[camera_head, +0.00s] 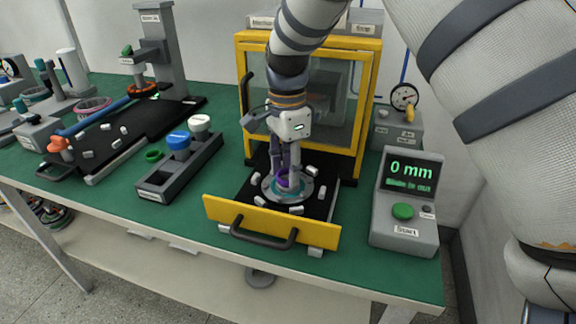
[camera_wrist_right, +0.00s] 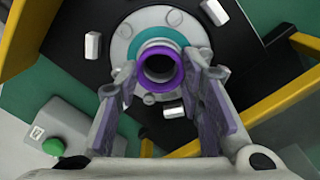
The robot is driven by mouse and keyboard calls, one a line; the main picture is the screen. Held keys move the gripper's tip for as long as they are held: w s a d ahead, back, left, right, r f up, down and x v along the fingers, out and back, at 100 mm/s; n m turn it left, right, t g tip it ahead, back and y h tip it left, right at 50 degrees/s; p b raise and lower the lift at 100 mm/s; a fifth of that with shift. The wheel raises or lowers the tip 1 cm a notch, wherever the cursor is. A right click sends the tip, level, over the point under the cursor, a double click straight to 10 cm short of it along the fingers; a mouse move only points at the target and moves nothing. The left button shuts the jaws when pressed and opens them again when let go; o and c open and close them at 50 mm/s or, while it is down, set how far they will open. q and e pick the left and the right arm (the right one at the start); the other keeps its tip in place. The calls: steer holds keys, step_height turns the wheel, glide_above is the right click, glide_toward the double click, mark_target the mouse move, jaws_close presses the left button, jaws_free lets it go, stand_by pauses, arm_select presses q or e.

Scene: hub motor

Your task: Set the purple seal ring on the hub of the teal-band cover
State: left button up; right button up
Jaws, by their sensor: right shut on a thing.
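The purple seal ring (camera_wrist_right: 180,76) is between the fingers of my right gripper (camera_head: 284,174). In the right wrist view the ring lines up with the hub at the middle of the cover. I cannot tell whether it rests fully on the hub or is slightly above it. The cover (camera_head: 303,195) is a round grey disc with a teal band (camera_wrist_right: 135,42) around its hub. It lies on the black drawer bed behind the yellow front. My right gripper points down over it, shut on the ring. My left gripper is not in view.
The yellow-framed press cabinet (camera_head: 370,70) stands behind the drawer, whose yellow front (camera_head: 215,208) has a dark handle. A start console (camera_head: 405,225) reading 0 mm is at right. A tray with blue and white knobs (camera_head: 158,192) and a black slide bed (camera_head: 110,130) are at left.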

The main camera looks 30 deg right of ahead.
steer(key=o, duration=0.9)
step_height(320, 180, up, 12)
steer(key=shift+w, duration=0.15)
